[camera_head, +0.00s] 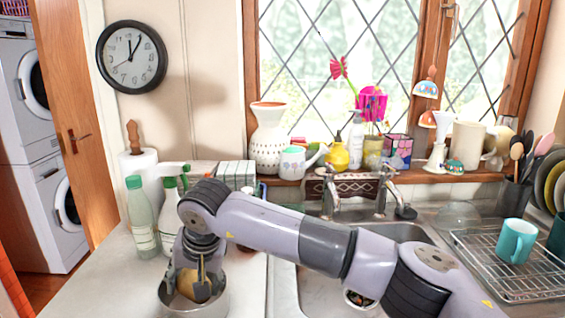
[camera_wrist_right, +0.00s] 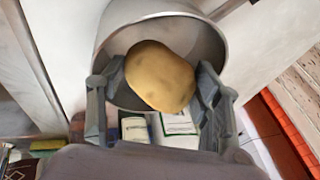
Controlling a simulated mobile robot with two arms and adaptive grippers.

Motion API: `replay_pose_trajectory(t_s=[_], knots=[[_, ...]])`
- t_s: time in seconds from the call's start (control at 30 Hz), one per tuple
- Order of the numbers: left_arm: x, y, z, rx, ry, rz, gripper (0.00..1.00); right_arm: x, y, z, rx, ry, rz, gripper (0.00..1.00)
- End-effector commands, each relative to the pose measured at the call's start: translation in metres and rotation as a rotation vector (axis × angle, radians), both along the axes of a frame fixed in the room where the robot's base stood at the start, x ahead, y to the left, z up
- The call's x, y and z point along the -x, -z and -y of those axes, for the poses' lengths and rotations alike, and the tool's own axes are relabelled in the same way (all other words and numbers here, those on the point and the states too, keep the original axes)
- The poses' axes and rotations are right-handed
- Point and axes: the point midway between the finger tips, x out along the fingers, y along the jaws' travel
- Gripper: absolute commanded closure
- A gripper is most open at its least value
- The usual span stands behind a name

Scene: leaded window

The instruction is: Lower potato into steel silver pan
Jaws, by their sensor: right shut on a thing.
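The potato (camera_head: 186,284) is yellow-brown and sits between the fingers of my right gripper (camera_head: 200,280), at the mouth of the steel silver pan (camera_head: 213,306). The pan stands on the counter at the bottom left of the head view. In the right wrist view the potato (camera_wrist_right: 160,76) is held between both fingers of my right gripper (camera_wrist_right: 158,88). The round steel pan (camera_wrist_right: 122,32) lies behind it, and the potato overlaps its opening. I cannot tell whether the potato touches the pan's bottom. My left gripper is not in view.
A green-capped bottle (camera_head: 142,220) and a spray bottle (camera_head: 170,212) stand close behind the pan. The sink (camera_head: 318,292) is to the right, beneath my right arm. A dish rack (camera_head: 520,270) with a teal mug (camera_head: 516,241) is at the far right. Counter left of the pan is clear.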

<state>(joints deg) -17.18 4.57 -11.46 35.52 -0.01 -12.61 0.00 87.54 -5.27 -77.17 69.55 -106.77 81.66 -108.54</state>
Motion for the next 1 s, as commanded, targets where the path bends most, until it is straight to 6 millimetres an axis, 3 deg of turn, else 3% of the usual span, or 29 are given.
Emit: replay_pose_trajectory(t_s=[1.0], knots=[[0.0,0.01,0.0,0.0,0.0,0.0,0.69,0.0,0.013,0.0,-0.001,0.0,0.0,0.71]])
